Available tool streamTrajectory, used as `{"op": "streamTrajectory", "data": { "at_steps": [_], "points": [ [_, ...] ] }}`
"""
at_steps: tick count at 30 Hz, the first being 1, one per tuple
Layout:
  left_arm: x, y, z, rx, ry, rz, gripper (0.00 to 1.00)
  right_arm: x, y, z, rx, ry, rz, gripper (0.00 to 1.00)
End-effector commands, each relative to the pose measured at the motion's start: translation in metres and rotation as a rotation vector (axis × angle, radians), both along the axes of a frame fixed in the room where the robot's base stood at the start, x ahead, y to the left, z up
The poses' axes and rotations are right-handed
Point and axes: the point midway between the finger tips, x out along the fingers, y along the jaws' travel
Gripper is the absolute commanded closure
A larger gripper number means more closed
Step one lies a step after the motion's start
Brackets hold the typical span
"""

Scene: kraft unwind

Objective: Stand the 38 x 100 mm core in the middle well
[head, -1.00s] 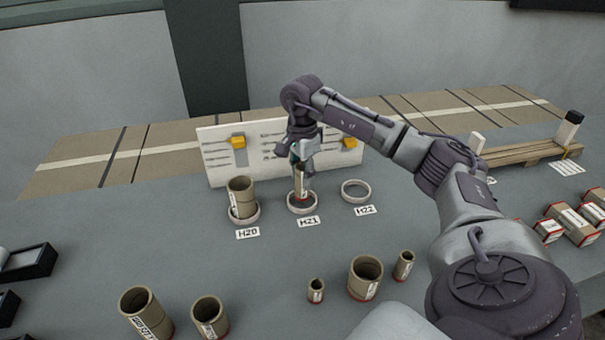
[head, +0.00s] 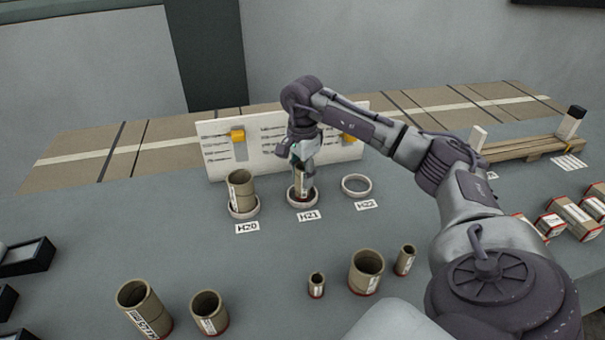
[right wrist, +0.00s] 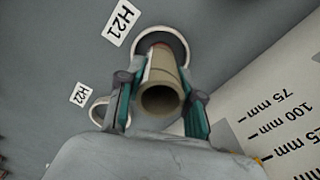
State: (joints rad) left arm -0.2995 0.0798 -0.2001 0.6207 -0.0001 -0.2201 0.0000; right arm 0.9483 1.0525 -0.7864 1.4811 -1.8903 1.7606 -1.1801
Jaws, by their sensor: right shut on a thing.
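A slim brown cardboard core (head: 301,178) stands upright at the middle well (head: 294,202), the white ring labelled H21. My right gripper (head: 302,172) is shut on the core from above. In the right wrist view the core (right wrist: 160,92) sits between the two teal-padded fingers (right wrist: 162,105), and its far end reaches inside the white ring (right wrist: 181,38). Whether its base touches the well floor cannot be told. My left gripper is not in view.
A wider core (head: 242,187) stands in the H20 ring to the left. The H22 ring (head: 357,184) to the right is empty. A white gauge board (head: 215,160) stands close behind. Several cores, including a wide one (head: 366,271), stand in front.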

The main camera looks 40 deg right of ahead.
Motion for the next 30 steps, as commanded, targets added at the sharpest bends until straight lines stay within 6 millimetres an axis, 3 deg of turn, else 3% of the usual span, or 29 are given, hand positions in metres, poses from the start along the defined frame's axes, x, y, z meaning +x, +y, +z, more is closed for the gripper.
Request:
{"op": "streamTrajectory", "data": {
  "at_steps": [12,13,17,26,30],
  "points": [
    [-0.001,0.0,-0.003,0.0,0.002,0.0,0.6,0.0,0.0,-0.004,0.0,0.0,0.0,0.89],
    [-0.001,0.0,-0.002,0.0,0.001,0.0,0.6,0.0,0.0,-0.004,0.0,0.0,0.0,0.59],
    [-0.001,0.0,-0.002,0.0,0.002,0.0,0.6,0.0,0.0,-0.004,0.0,0.0,0.0,0.38],
    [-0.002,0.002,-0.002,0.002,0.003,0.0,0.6,0.0,0.0,-0.003,0.0,0.0,0.0,0.35],
    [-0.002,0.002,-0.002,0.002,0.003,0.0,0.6,0.0,0.0,0.006,0.0,-0.001,0.0,0.35]
  ]
}}
